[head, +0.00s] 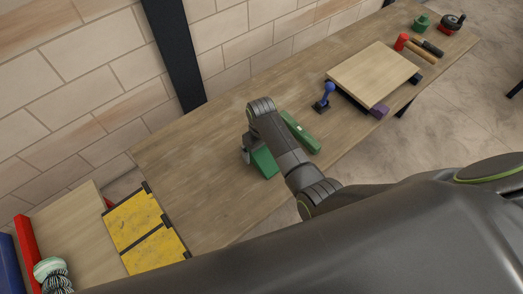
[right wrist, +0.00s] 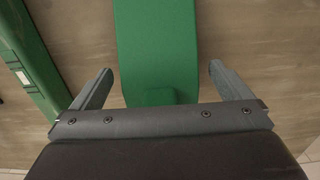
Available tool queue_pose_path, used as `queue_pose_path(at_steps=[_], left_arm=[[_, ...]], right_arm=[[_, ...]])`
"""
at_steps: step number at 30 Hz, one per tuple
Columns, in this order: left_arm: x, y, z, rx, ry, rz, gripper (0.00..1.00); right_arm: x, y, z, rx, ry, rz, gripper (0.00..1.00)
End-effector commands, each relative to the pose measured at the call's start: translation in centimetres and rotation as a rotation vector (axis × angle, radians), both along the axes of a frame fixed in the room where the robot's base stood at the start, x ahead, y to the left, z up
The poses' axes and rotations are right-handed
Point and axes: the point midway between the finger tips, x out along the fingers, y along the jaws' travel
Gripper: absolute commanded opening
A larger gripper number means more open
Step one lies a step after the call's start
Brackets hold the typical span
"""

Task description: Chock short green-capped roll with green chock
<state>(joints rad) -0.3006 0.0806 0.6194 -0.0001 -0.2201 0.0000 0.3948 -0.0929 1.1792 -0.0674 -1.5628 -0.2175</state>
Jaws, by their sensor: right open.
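The green chock (head: 264,162) appears to be the green block on the wooden table, partly hidden by my right arm in the head view. In the right wrist view the green block (right wrist: 157,45) shows as a broad green piece with a small raised lug at its near end. My right gripper (right wrist: 160,69) is open, with one finger on each side of the block's near end and gaps on both sides. In the head view the right gripper (head: 248,153) hangs at the block's left end. I cannot make out a short green-capped roll. My left gripper is not in view.
A long green tool (head: 301,132) lies just right of the block. A blue-handled tool (head: 326,95) and a raised wooden board (head: 375,75) with a purple block (head: 379,111) stand farther right. Yellow black-edged panels (head: 145,230) are at lower left. The table between is clear.

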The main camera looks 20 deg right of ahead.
Motion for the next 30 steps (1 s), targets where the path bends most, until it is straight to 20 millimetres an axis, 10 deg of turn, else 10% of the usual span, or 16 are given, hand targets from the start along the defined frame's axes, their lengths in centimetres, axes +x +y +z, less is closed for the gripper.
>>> queue_pose_path(at_steps=[13, 26, 30], left_arm=[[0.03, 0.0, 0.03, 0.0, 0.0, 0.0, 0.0], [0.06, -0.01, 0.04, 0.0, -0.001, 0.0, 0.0], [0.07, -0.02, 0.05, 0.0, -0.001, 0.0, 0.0]], right_arm=[[0.01, -0.06, -1.55, -0.001, -0.001, 0.0, 0.98], [0.0, -0.06, -1.53, -0.001, -0.001, 0.0, 0.42], [0.06, -0.05, -1.45, 0.0, -0.002, 0.0, 0.39]])
